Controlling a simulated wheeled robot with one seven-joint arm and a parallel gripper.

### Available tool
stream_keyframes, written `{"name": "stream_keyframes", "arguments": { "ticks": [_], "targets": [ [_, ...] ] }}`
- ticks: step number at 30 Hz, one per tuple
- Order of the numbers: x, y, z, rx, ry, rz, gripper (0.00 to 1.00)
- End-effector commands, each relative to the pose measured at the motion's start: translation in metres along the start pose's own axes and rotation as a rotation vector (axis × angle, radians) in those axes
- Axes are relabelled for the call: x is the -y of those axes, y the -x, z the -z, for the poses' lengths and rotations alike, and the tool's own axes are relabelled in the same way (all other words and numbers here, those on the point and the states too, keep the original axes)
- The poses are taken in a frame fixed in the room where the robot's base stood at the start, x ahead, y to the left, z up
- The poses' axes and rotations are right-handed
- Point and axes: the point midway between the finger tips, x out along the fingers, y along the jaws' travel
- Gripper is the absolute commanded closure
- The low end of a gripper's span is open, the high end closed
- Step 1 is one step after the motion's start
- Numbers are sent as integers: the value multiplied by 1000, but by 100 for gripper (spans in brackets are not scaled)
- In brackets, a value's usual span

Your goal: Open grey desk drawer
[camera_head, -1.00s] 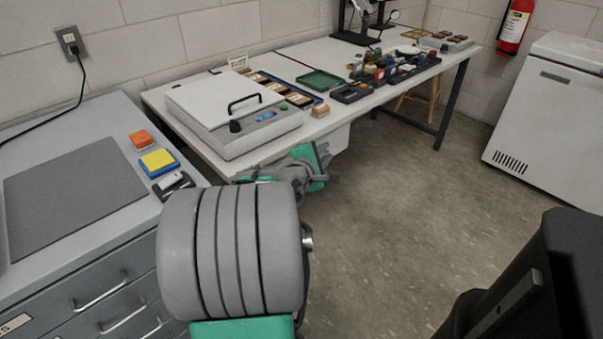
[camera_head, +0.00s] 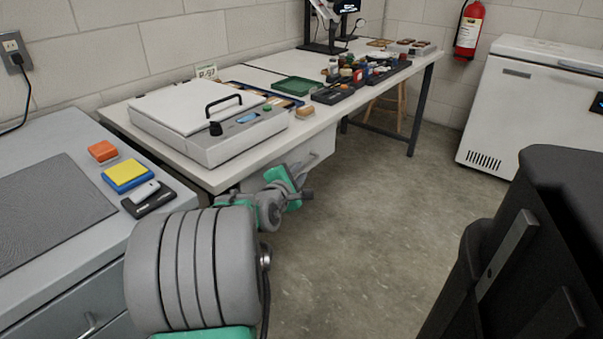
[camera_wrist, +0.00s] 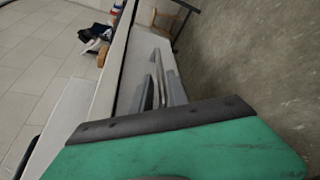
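The grey desk drawer (camera_head: 318,148) is a pale front under the near end of the white desk (camera_head: 225,180). In the wrist view a pale grey panel under the desk edge (camera_wrist: 140,52) appears to be its front. It looks closed. My gripper (camera_head: 303,182) is low beside the desk, close to the drawer front and partly hidden by my own arm. In the wrist view narrow grey fingers (camera_wrist: 162,82) point at the panel and overlap it. I cannot tell their gap, whether they touch, or where the handle is.
A grey drawer cabinet (camera_head: 75,290) stands at the left, with colored blocks on top. A white case (camera_head: 210,130), a green tray (camera_head: 293,86) and small items lie on the desk. A white chest freezer (camera_head: 530,95) stands right. The middle floor is clear.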

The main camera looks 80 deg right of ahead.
Motion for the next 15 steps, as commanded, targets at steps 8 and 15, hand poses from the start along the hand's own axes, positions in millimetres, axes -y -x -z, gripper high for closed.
{"name": "stream_keyframes", "arguments": {
  "ticks": [8,15],
  "targets": [
    [2,-40,1,1,0,0,80],
    [0,-41,0,0,0,0,80]
  ]
}}
